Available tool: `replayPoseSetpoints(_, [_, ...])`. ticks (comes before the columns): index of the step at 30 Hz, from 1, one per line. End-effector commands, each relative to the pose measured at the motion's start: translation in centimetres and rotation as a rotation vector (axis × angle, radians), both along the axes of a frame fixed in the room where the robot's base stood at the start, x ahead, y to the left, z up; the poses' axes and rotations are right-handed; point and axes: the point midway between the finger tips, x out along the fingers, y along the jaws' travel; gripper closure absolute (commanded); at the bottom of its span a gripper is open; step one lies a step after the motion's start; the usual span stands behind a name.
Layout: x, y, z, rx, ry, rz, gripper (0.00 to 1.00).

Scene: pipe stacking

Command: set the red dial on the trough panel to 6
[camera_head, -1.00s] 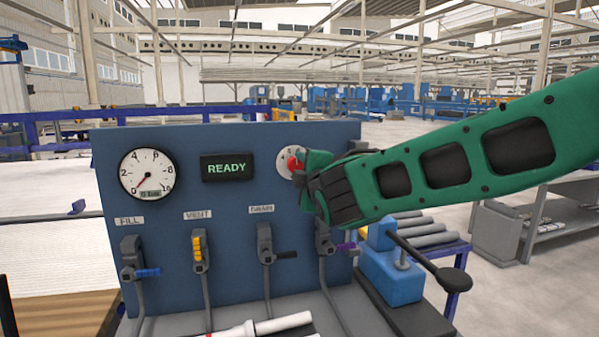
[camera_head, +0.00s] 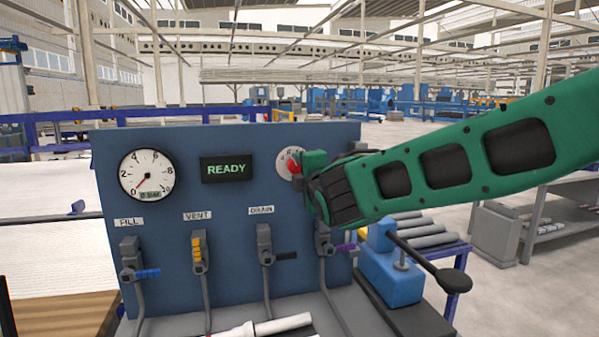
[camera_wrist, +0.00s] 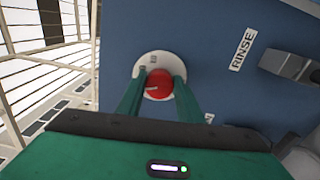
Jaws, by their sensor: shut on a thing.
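The red dial (camera_head: 293,162) sits on a round white scale plate (camera_head: 284,159) at the upper right of the blue trough panel (camera_head: 230,240). In the wrist view the red dial (camera_wrist: 158,84) lies between the two green fingers of my gripper (camera_wrist: 157,90), which is shut on it. A light pointer mark shows on the dial's left part in that view. Most scale numbers are hidden or too small to read. In the head view my gripper (camera_head: 306,172) covers the right side of the dial.
The panel also carries a gauge (camera_head: 146,175), a READY display (camera_head: 226,168) and several valves with levers, including the yellow VENT lever (camera_head: 197,248). A blue vise (camera_head: 391,275) with a black handle stands right of the panel. A RINSE label (camera_wrist: 243,50) shows in the wrist view.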

Motion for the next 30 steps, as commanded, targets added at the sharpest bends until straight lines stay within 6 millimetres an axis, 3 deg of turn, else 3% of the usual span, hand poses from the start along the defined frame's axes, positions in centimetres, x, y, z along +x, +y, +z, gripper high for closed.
replayPoseSetpoints(1, [-0.1, 0.1, -0.6, -0.005, 0.01, 0.003, 0.6])
replayPoseSetpoints(3, [-0.1, 0.1, -0.5, -0.004, 0.01, 0.002, 0.48])
replayPoseSetpoints(14, [-0.5, 0.0, -0.2, -0.001, 0.005, 0.002, 0.48])
replayPoseSetpoints(30, [-8.8, -2.5, -0.3, -0.002, 0.006, 0.002, 0.48])
